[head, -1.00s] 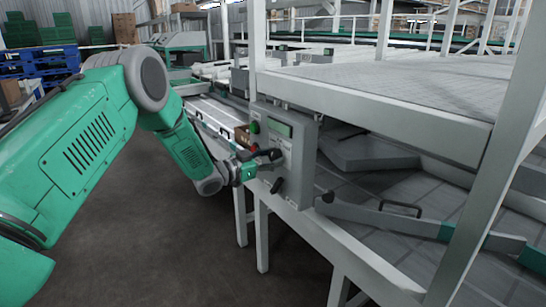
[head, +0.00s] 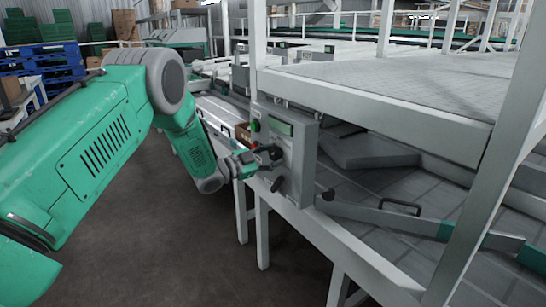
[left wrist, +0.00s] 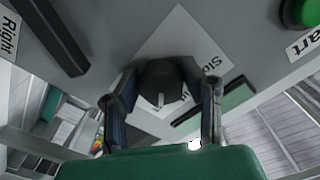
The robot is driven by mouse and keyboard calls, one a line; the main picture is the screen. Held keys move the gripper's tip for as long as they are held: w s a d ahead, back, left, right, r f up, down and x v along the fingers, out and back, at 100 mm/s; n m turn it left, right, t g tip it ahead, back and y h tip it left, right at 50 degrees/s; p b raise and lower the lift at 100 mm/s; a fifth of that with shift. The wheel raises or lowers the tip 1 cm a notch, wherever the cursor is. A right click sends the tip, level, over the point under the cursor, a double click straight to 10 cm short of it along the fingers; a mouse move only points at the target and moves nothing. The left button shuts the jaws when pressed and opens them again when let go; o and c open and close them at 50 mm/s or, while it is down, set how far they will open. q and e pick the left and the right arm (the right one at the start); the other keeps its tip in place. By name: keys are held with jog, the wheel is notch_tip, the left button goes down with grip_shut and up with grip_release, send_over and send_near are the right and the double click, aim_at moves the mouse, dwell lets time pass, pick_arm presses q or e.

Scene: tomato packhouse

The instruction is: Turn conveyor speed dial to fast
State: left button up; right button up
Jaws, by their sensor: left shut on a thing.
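The speed dial (left wrist: 163,80) is a dark round knob with a light pointer mark, on the grey control box (head: 302,150). In the left wrist view it sits between the two fingers of my left gripper (left wrist: 163,108), which is shut on it. A white label behind it shows part of a word starting "Slo". In the head view my left gripper (head: 268,158) is at the box's front face and largely hides the dial. My right gripper is in neither view.
A green button (head: 255,125) and a greenish display (head: 282,128) are on the box above the gripper. A black lever (head: 277,184) is below it. A white frame post (head: 258,50) stands behind the box. The floor (head: 165,240) at lower left is clear.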

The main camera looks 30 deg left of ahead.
pick_arm(q)
jog(key=shift+f, duration=0.15)
jog(key=o, duration=1.1)
jog(key=shift+a, duration=0.1)
jog(key=shift+o, duration=0.2)
jog(key=shift+s, duration=0.1)
jog(key=v, duration=1.2)
jog(key=shift+f, duration=0.1)
